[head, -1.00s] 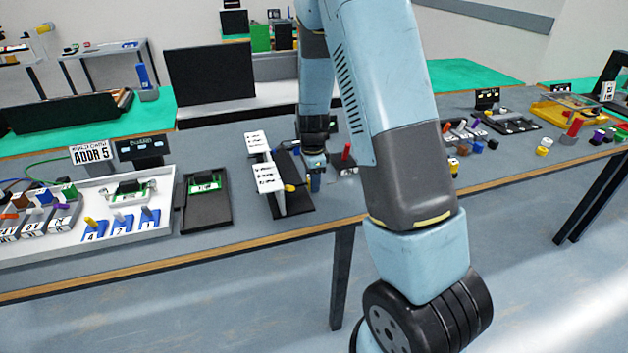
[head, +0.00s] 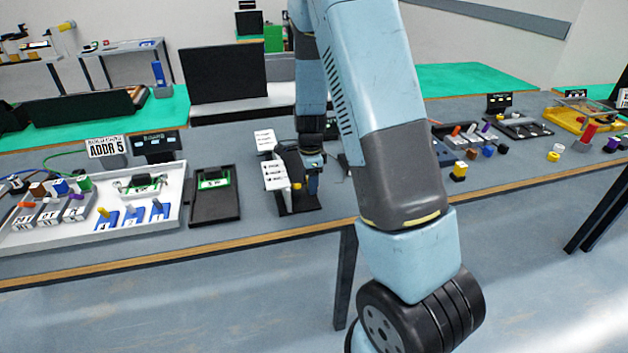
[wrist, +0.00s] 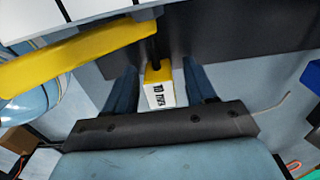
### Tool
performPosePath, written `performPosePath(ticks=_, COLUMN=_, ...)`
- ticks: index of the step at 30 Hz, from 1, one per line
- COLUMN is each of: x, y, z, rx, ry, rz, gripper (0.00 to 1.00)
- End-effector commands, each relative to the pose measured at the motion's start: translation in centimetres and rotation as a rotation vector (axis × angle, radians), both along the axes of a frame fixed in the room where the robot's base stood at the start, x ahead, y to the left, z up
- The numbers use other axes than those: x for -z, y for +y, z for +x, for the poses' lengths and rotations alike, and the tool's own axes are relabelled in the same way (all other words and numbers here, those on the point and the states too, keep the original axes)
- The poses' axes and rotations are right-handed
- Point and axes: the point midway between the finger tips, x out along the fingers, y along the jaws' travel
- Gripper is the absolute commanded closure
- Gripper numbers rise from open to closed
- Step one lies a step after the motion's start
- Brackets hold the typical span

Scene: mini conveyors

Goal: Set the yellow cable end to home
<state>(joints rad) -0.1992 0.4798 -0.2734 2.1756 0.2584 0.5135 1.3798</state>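In the wrist view, a small yellow block with a white, printed label face (wrist: 158,88) sits between the two fingers of my gripper (wrist: 160,72). A dark cable or rod runs up from it. I see gaps on both sides of the block, so the fingers look open and apart from it. I take this block to be the yellow cable end. In the head view my gripper (head: 313,186) is low beside the white labelled panels (head: 275,174) on a dark base.
A long yellow bar (wrist: 80,55) crosses the upper left of the wrist view, close to the left finger. A black tray (head: 215,210) and a white tray (head: 140,235) lie left of the panels. Several coloured blocks stand to the right. Table front edge is near.

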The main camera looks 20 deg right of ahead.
Motion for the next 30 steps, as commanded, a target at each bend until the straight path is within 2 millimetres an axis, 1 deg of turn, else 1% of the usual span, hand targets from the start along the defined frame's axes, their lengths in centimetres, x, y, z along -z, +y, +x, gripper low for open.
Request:
performPosePath(ticks=6, x=-0.1, y=-0.1, z=0.0, rx=0.001, ry=0.001, rz=-0.001, gripper=0.45)
performPosePath(ticks=10, x=-1.2, y=-0.1, z=0.0, rx=0.0, ry=-0.001, rz=0.0, gripper=0.45)
performPosePath(ticks=14, x=-3.3, y=-0.1, z=0.0, rx=0.0, ry=-0.002, rz=0.0, gripper=0.45)
performPosePath(ticks=24, x=-9.9, y=-0.1, z=0.0, rx=0.002, ry=-0.003, rz=0.001, gripper=0.45)
performPosePath(ticks=27, x=-11.5, y=-0.1, z=0.0, rx=0.0, ry=-0.003, rz=0.0, gripper=0.45)
performPosePath(ticks=30, x=-12.6, y=-0.1, z=0.0, rx=0.001, ry=-0.001, rz=0.0, gripper=0.45)
